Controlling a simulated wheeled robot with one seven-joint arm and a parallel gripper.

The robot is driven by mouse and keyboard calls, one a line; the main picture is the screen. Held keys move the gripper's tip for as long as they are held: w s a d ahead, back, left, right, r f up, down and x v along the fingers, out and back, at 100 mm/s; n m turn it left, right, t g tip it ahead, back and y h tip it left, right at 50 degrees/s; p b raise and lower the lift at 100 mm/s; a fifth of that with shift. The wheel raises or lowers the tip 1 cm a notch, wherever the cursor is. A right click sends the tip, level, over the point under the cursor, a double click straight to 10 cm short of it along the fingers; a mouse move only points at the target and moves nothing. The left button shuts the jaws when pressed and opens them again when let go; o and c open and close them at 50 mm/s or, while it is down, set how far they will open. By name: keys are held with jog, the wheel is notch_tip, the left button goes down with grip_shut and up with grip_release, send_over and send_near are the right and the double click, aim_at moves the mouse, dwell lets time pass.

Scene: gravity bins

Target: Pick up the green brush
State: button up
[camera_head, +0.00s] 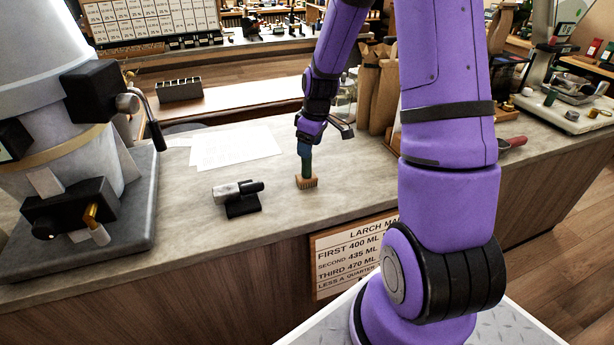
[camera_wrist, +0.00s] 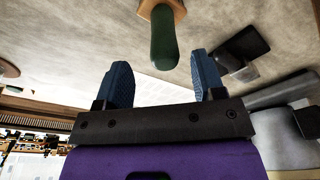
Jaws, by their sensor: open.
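The green brush has a green handle (camera_head: 304,163) and a tan wooden head with bristles (camera_head: 306,182). It stands upright on the grey counter, handle up. My gripper (camera_head: 304,148) is right above it, pointing down, with its blue fingers at the top of the handle. In the wrist view my gripper (camera_wrist: 160,80) shows two blue fingers spread apart. The green handle (camera_wrist: 164,50) lies just beyond the fingertips, roughly centred between them, with the tan head (camera_wrist: 162,8) behind it. Nothing is held.
A silver and black tool on a black stand (camera_head: 238,197) sits left of the brush. White papers (camera_head: 234,147) lie behind. A large grey machine (camera_head: 80,130) fills the left. Brown paper bags (camera_head: 378,90) stand behind my arm. A sign (camera_head: 352,250) hangs on the counter front.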

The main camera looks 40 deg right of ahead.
aim_at(307, 168)
jog(key=shift+w+a+f, duration=0.1)
jog(key=shift+a+f, duration=0.05)
jog(key=shift+f, duration=0.8)
jog(key=shift+w+a+f, duration=0.15)
jog(key=shift+f, duration=0.75)
jog(key=shift+w+a+f, duration=0.1)
jog(key=shift+a+f, duration=0.05)
jog(key=shift+f, duration=0.8)
grip_shut()
